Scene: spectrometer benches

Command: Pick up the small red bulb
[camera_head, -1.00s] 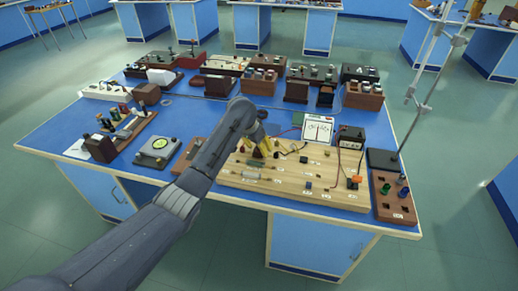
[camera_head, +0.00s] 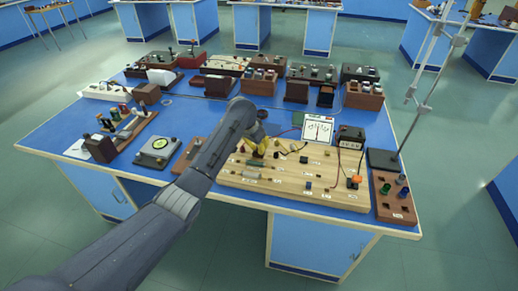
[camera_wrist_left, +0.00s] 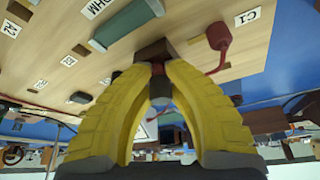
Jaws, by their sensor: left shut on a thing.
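My left gripper (camera_head: 257,148) is low over the back-left part of the light wooden circuit board (camera_head: 325,186). In the left wrist view its yellow fingers (camera_wrist_left: 158,70) are drawn together at the tips. They are shut on a small red piece, which I take to be the small red bulb (camera_wrist_left: 158,68). A grey end hangs between the fingers, and a dark brown block sits right by the tips. The fingers hide most of the bulb. In the head view the bulb cannot be made out. My right gripper is not in view.
Beside the fingers, a red terminal (camera_wrist_left: 219,36) with a red lead and a grey-green cylinder (camera_wrist_left: 125,25) sit on the board. A white-faced meter (camera_head: 318,129) and a black box (camera_head: 351,138) stand behind it. A stand with a rod (camera_head: 414,130) rises at the right.

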